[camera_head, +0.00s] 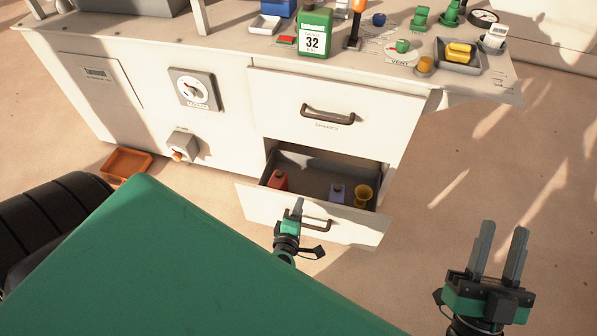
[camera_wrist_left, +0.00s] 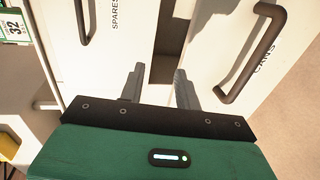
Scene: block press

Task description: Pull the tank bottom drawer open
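The bottom drawer (camera_head: 255,200) of the white cabinet is pulled out, with its grey inside showing. It holds a red can (camera_head: 278,180), a pale purple bottle (camera_head: 337,193) and a yellow cup (camera_head: 363,195). My left gripper (camera_head: 298,202) is at the drawer front, beside its dark handle (camera_head: 318,225). In the left wrist view, the gripper's fingers (camera_wrist_left: 160,70) are apart and empty. The handle (camera_wrist_left: 250,55) lies to their right, on the front labelled CANS, not between them. My right gripper (camera_head: 503,228) is open and empty, well right of the cabinet.
The closed upper drawer (camera_head: 285,95), labelled SPARES, has its own handle (camera_head: 328,114). The worktop carries a green can marked 32 (camera_head: 314,30), a grey tray (camera_head: 446,58) and small items. An orange bin (camera_head: 126,164) stands on the floor. The floor at right is clear.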

